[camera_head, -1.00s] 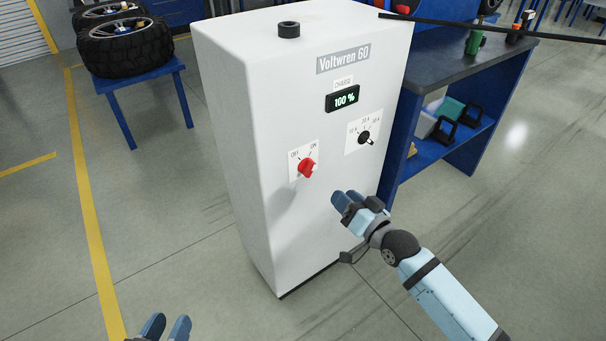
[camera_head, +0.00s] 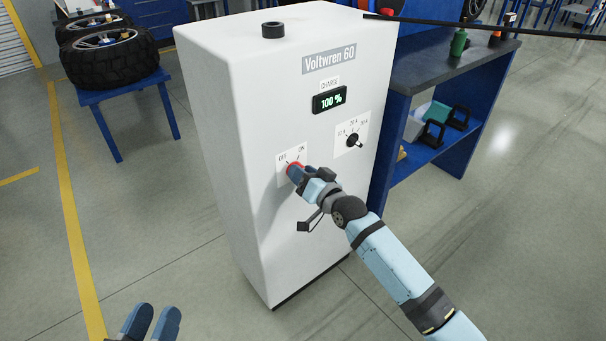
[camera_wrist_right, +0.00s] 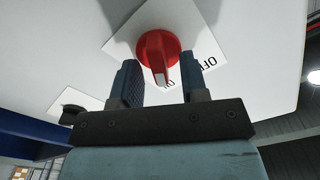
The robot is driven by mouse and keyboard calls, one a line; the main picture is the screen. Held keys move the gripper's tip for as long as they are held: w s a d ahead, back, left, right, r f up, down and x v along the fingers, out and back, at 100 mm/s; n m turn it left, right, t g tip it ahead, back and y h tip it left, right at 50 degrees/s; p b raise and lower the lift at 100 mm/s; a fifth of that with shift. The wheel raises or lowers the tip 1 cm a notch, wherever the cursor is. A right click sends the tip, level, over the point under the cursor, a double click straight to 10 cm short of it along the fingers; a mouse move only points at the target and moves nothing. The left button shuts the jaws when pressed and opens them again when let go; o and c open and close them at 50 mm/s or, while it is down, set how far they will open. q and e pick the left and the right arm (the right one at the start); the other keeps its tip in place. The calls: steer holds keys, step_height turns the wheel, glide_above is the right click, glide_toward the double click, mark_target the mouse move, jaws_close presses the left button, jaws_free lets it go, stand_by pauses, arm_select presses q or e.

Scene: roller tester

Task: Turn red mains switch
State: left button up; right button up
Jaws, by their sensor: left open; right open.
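The red mains switch (camera_head: 293,166) is on the front of the white Voltwren 60 cabinet (camera_head: 230,130), on a plate marked OFF and ON. In the head view my right gripper (camera_head: 297,174) covers most of it. In the right wrist view the red switch (camera_wrist_right: 157,48) has a raised handle, with one finger on either side. The right gripper (camera_wrist_right: 160,72) is open around the handle; gaps show beside it, and I cannot tell whether either finger touches. The handle's near end points towards a partly hidden label. My left gripper (camera_head: 151,322) is open and empty at the bottom edge.
A black selector knob (camera_head: 354,141) sits up and right of the switch. A charge display (camera_head: 330,99) reads 100 %. A blue workbench (camera_head: 440,75) stands close behind on the right, a blue table (camera_head: 125,92) with tyres at left. The floor in front is clear.

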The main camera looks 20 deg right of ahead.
jaws_close()
arm_select(q)
steer(key=shift+a, duration=0.1)
steer(key=shift+a+p, duration=0.1)
steer(key=shift+p, duration=0.25)
arm_select(e)
steer(key=shift+r, duration=0.1)
arm_select(q)
steer(key=s+a+f+g+y+p, duration=0.2)
steer(key=a+f+g+y+p, duration=0.2)
steer(key=f+p, duration=0.5)
steer(key=shift+s+a+g, duration=0.4)
steer(key=shift+a+g, duration=0.05)
steer(key=shift+g, duration=0.25)
arm_select(e)
steer(key=n, duration=1.1)
steer(key=shift+s+a+n, duration=0.1)
steer(key=shift+a+n, duration=0.2)
steer(key=shift+n, duration=0.1)
arm_select(q)
steer(key=shift+f, duration=0.35)
steer(key=shift+r, duration=0.1)
